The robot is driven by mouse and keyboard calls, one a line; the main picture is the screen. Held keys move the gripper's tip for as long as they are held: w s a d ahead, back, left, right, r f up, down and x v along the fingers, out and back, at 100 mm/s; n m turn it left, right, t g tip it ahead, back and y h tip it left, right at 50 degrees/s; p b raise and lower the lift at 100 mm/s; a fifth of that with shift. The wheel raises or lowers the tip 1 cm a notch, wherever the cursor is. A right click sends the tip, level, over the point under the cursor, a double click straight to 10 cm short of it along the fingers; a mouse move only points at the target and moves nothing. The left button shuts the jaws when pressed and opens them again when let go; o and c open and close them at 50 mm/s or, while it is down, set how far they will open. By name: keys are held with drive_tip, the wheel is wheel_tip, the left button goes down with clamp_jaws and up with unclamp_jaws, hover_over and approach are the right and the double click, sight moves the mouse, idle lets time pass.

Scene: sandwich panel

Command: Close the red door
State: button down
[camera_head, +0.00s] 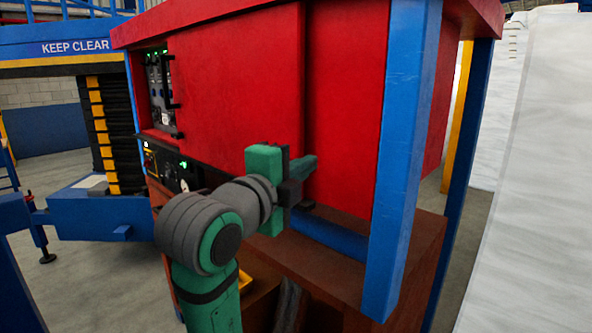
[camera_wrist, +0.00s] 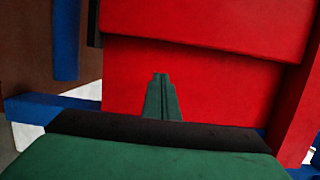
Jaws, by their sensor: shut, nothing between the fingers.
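The red door (camera_head: 235,85) is a large flat panel on the front of a red cabinet. A gap along its left side shows instruments inside. Its right edge stands in front of a second red panel (camera_head: 345,120). My gripper (camera_head: 312,163) is shut and empty, near the lower end of that right edge. In the wrist view, my gripper's fingers (camera_wrist: 160,76) are together in front of a red surface (camera_wrist: 220,92), just below a raised red edge (camera_wrist: 195,38). Whether they touch red is not clear.
A blue post (camera_head: 402,150) stands close to the right of my gripper. The instrument panel (camera_head: 160,90) shows at the left gap. A brown base (camera_head: 385,250) lies below. A blue platform (camera_head: 95,213) stands left, and a white block (camera_head: 530,170) right.

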drive_tip(key=x, duration=0.5)
drive_tip(key=w+a, duration=0.2)
drive_tip(key=a, duration=0.1)
drive_tip(key=shift+w, duration=0.35)
